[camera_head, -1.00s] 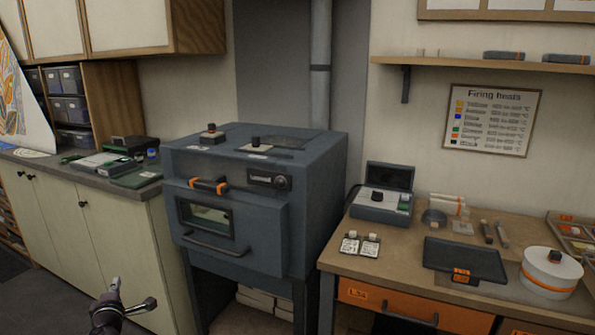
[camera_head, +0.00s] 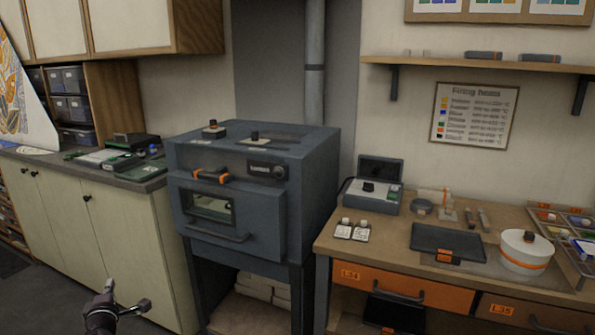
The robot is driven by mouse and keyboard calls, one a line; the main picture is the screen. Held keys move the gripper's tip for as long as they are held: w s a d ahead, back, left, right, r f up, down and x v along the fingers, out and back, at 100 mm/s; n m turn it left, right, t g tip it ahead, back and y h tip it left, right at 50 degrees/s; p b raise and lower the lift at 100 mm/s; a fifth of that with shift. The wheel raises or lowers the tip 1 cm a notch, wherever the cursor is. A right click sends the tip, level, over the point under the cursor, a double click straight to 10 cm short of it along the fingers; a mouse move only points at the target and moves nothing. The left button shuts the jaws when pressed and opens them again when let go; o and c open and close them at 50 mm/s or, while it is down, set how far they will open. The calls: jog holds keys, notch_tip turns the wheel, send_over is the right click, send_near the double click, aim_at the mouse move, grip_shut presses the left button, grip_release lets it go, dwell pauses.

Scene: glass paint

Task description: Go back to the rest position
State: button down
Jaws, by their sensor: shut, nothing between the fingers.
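The end of my arm with my gripper (camera_head: 110,304) shows small and dark at the bottom left, in front of the pale cabinets. It appears over the floor, apart from the furniture. The gripper is shut and holds nothing that I can see. The rest of my arm is outside the picture.
A blue-grey kiln (camera_head: 227,217) with a closed front door stands in the middle. Pale cabinets (camera_head: 118,232) under a grey counter stand on the left. Bare floor shows at the lower left.

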jog(key=w+d+f+m+g+h, duration=0.25)
jog(key=w+d+m+h, duration=0.2)
jog(key=d, duration=0.85)
jog(key=w+d+f+m+g+h, duration=0.1)
jog(key=w+d+f+m+h, duration=0.3)
jog(key=d, duration=1)
jog(key=w+d+f+m+g+h, duration=0.25)
jog(key=w+d+m, duration=0.25)
jog(key=d, duration=0.8)
jog(key=s+d+f+m+g+h, duration=0.1)
jog(key=s+d+f+m+g, duration=0.15)
jog(key=d, duration=0.65)
jog(key=s+d+f+m+g, duration=0.2)
jog(key=d+f+m+g, duration=0.15)
jog(key=d, duration=0.65)
jog(key=s+d+f+m+g+y, duration=0.4)
jog(key=s+d, duration=0.7)
notch_tip(320, 180, up, 17)
jog(key=p, duration=1.6)
jog(key=shift+s, duration=0.15)
